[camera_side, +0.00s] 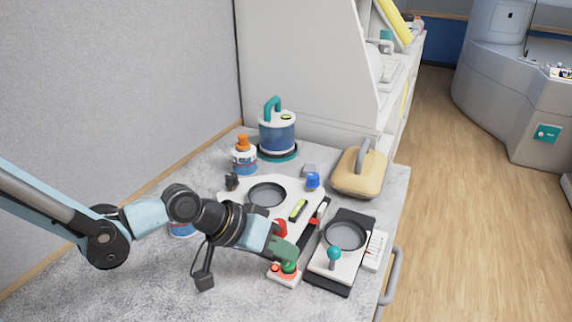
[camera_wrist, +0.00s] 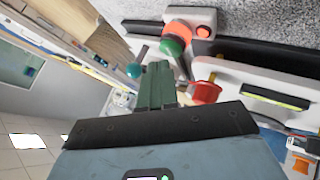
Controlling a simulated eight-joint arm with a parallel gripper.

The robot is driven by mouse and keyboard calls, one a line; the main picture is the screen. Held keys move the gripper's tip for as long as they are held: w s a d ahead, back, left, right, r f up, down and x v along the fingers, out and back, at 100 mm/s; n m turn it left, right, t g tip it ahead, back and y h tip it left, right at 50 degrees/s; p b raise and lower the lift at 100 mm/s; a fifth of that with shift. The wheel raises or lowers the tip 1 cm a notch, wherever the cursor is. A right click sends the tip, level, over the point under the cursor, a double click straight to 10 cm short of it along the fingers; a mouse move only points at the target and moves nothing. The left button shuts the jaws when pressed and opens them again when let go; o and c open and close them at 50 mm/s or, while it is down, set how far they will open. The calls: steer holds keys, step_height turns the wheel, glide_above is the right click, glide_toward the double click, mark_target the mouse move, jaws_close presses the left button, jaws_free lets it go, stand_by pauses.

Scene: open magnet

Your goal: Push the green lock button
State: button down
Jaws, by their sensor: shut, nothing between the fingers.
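The green lock button (camera_side: 289,267) sits on an orange-red collar on a small white box (camera_side: 284,280) at the table's front, with an orange button (camera_side: 276,268) beside it. The green button also shows in the wrist view (camera_wrist: 172,47), with its white box (camera_wrist: 206,14) above it. My gripper (camera_side: 291,254) has green fingers that are shut and empty. Its tips are just above and very close to the green button in the side view. In the wrist view the fingertips (camera_wrist: 157,65) lie just below the button. I cannot tell whether they touch it.
A red knob (camera_wrist: 205,92) is close to the fingers on the right. A teal-ball lever (camera_side: 334,254) stands on the black and white unit (camera_side: 335,272) to the right. A white panel (camera_side: 300,188) and several containers are behind. Bare table lies at the front left.

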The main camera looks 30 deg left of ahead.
mark_target(283, 263)
steer(key=shift+f, duration=0.15)
stand_by(0.5)
steer(key=shift+f, duration=0.3)
stand_by(0.3)
steer(key=shift+r, duration=0.45)
steer(key=shift+r, duration=3)
